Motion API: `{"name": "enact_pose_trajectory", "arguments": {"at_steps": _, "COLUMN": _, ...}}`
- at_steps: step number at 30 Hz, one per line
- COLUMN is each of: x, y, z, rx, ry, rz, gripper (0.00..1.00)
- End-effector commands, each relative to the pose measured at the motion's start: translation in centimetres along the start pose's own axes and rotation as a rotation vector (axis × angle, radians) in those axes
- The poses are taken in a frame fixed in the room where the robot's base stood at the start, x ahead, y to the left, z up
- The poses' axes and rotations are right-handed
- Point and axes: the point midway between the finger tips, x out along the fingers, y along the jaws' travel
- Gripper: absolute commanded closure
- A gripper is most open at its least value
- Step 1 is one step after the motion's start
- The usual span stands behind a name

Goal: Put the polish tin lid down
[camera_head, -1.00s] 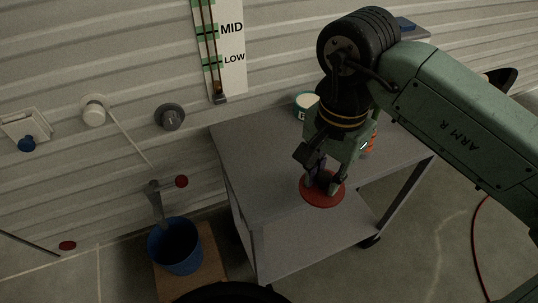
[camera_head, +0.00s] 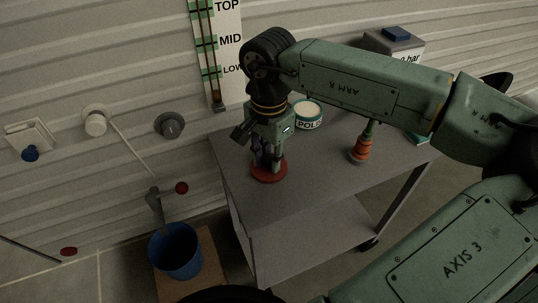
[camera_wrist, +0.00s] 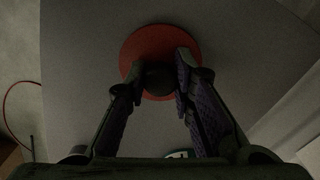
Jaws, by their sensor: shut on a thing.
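The polish tin lid is a red disc (camera_head: 269,171) with a dark round knob (camera_wrist: 160,76) in its middle. My gripper (camera_head: 267,163) points down over the left part of the grey cart top and is shut on the knob. In the wrist view the red lid (camera_wrist: 140,45) shows flat below the fingers. I cannot tell whether the lid touches the cart top (camera_head: 310,180) or hovers just above it. The open polish tin (camera_head: 309,123), labelled "POLIS", stands behind and right of my gripper, with pale contents showing.
A stack of orange and dark rings with a green handle (camera_head: 361,148) stands on the cart's right. A grey box with a blue top (camera_head: 394,42) is at the back right. A blue bucket (camera_head: 176,252) stands on the floor left of the cart. The cart's front middle is clear.

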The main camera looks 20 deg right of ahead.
Motion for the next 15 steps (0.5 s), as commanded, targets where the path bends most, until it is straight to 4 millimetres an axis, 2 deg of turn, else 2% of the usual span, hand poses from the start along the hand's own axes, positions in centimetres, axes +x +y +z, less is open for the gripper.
{"name": "enact_pose_trajectory", "arguments": {"at_steps": 10, "x": 0.51, "y": -0.02, "z": -0.01, "rx": 0.000, "ry": 0.001, "rz": -0.001, "gripper": 1.00}}
{"name": "enact_pose_trajectory", "arguments": {"at_steps": 11, "x": 0.47, "y": -0.02, "z": -0.02, "rx": 0.000, "ry": 0.001, "rz": -0.001, "gripper": 0.77}}
{"name": "enact_pose_trajectory", "arguments": {"at_steps": 15, "x": 0.34, "y": -0.01, "z": -0.02, "rx": 0.000, "ry": 0.001, "rz": -0.001, "gripper": 0.68}}
